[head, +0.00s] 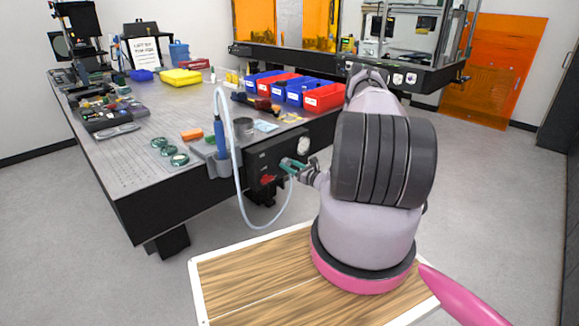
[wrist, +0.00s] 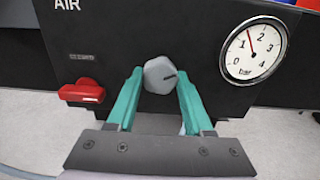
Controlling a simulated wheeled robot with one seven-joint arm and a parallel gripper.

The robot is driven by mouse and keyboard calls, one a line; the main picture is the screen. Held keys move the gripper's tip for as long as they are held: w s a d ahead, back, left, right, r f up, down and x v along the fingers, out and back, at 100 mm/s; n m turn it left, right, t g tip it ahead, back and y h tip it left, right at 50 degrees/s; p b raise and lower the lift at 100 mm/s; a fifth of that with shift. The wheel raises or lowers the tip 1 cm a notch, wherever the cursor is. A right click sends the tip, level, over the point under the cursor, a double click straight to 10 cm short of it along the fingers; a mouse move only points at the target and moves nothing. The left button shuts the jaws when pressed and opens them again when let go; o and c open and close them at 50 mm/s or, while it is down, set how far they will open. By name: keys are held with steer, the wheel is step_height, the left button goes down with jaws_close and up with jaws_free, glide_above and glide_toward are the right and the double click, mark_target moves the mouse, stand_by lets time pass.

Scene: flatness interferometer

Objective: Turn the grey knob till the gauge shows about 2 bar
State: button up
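My gripper also shows in the head view (head: 290,165), at the panel, where the knob is hidden. The round white gauge (wrist: 254,52), marked 0 to 4 bar, is right of the knob. Its red needle points up and slightly left, between 1 and 2.
A red handle (wrist: 82,92) sticks out left of the knob. A pale hose (head: 238,190) loops down in front of the table's side. The grey table (head: 125,165) carries blue, red and yellow bins and tools. The floor left of my base is clear.

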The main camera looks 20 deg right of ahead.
jaws_close()
steer(key=shift+m, duration=0.5)
steer(key=o, duration=1)
jaws_free()
steer(key=shift+s, duration=0.1)
steer(key=v, duration=1)
steer(key=shift+s+d, duration=0.15)
steer(key=shift+s, duration=0.15)
